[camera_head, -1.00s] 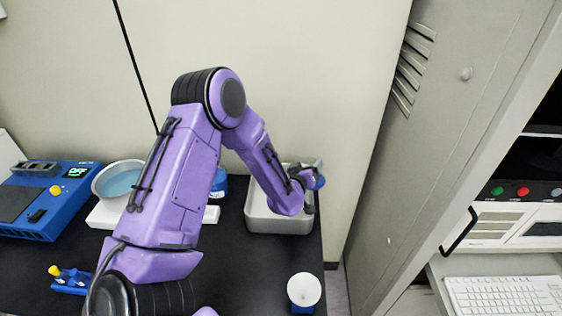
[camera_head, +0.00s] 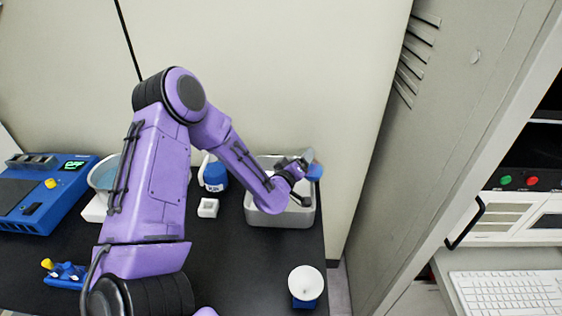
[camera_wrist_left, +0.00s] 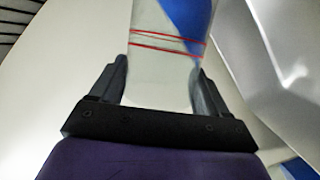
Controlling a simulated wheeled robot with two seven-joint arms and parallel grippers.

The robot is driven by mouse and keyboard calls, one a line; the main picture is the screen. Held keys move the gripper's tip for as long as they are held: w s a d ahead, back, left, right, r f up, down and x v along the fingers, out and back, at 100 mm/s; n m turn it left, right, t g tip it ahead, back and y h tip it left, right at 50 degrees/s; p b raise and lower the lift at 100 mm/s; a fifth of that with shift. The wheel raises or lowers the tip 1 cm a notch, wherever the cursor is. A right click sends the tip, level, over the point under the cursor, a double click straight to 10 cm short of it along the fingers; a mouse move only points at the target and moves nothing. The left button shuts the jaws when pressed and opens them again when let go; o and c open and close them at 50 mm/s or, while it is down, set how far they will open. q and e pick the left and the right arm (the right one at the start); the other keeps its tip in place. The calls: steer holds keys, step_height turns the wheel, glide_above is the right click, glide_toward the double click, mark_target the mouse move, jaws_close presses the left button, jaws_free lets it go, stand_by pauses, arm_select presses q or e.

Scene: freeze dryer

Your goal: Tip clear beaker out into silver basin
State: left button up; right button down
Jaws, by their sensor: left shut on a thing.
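The silver basin (camera_head: 280,220) stands at the right end of the black bench, against the wall. My left gripper (camera_head: 303,168) is over the basin's right part, shut on the clear beaker (camera_head: 315,172), which shows blue inside. In the left wrist view the beaker (camera_wrist_left: 160,72) sits between the two fingers of the gripper (camera_wrist_left: 160,88). It has thin red lines around it, and blue fills a slanted patch toward its upper right. The beaker looks tilted; I cannot tell whether anything is flowing out. My arm hides part of the basin's inside. My right gripper is not in view.
A blue-and-white bottle (camera_head: 214,175) and a small white block (camera_head: 208,207) stand left of the basin. A white dish on a blue stand (camera_head: 305,283) is at the front right. A blue device (camera_head: 40,200) is at the left. A grey cabinet (camera_head: 425,130) stands at the right.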

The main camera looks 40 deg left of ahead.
arm_select(q)
steer(key=shift+w+a+f, duration=0.1)
steer(key=shift+w, duration=0.15)
steer(key=shift+s+n, duration=0.25)
steer(key=shift+n, duration=0.05)
steer(key=shift+b, duration=0.3)
steer(key=shift+w+n, duration=0.15)
steer(key=shift+n, duration=0.15)
steer(key=shift+a+r, duration=0.1)
steer(key=shift+r, duration=0.1)
steer(key=shift+t, duration=0.3)
